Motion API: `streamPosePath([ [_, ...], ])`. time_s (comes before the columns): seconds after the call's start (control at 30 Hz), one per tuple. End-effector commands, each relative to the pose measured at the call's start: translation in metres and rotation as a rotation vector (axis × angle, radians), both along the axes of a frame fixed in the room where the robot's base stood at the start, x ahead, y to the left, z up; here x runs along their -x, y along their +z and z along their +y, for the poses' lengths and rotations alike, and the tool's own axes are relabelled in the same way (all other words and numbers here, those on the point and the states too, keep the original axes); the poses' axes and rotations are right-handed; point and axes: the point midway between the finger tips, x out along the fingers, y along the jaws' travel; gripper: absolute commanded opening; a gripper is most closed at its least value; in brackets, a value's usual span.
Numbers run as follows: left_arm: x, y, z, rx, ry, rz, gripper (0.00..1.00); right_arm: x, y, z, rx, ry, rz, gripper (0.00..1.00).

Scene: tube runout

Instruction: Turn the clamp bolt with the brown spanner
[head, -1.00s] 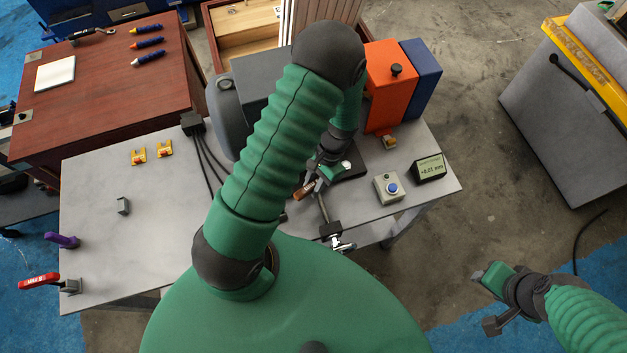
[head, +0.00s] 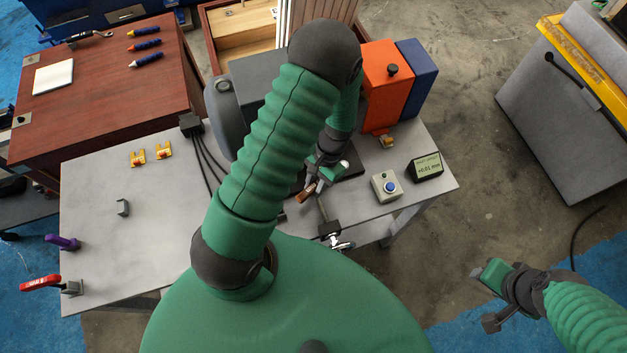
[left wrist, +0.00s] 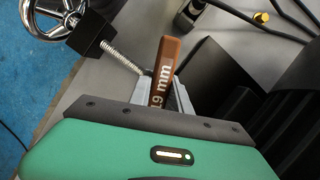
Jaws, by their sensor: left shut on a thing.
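The brown spanner (head: 306,193), marked "19 mm", shows at the middle of the left wrist view (left wrist: 167,65). My left gripper (head: 319,178) is shut on it above the table, near the dark machine base. In the left wrist view its two grey fingers (left wrist: 162,92) lie either side of the spanner's handle. I cannot make out the clamp bolt, nor whether the spanner is on it. My right gripper (head: 488,298) is open and empty at the lower right, away from the table.
A threaded rod (left wrist: 120,57) and chrome handwheel (left wrist: 48,15) lie beside the spanner. A blue-button box (head: 386,186) and a display reading about +0.01 mm (head: 426,167) stand to the right. An orange block (head: 386,85) stands behind.

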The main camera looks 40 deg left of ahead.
Motion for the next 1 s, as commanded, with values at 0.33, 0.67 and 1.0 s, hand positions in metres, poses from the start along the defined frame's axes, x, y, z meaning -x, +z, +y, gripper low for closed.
streamPosePath([
  [0.33,-0.002,0.0,0.001,0.012,0.0,-0.085,0.26,0.0,0.002,0.0,0.0,0.0,0.0,0.41],
  [0.67,0.0,0.0,0.0,0.014,-0.001,-0.081,0.49,0.0,0.002,0.0,0.0,0.0,0.0,0.41],
  [1.0,-0.009,0.027,0.0,0.014,-0.003,-0.088,0.49,0.0,-0.003,0.0,0.0,0.0,0.0,0.41],
])
